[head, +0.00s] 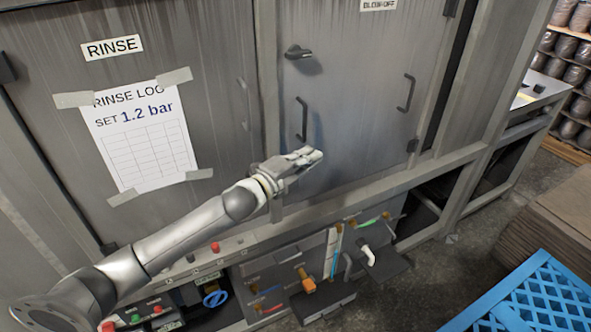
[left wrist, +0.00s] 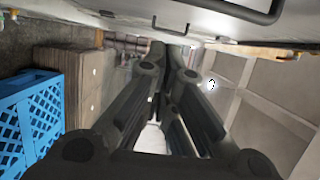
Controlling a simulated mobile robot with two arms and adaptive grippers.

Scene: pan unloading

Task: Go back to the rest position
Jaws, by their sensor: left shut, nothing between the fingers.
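My left arm reaches in from the lower left of the head view. My left gripper (head: 318,154) is shut and empty, in front of the grey cabinet doors, just below a black vertical door handle (head: 302,119). I cannot tell whether it touches the door. In the left wrist view its two dark fingers (left wrist: 170,55) lie close together with nothing held between them. My right gripper is not in view.
A rinse log sheet (head: 140,136) is taped to the left door. Valves and buttons, including an orange handle (head: 306,280), sit below. A blue crate (head: 545,300) and stacked brown sheets (head: 550,222) stand at right. Bare floor lies between cabinet and crate.

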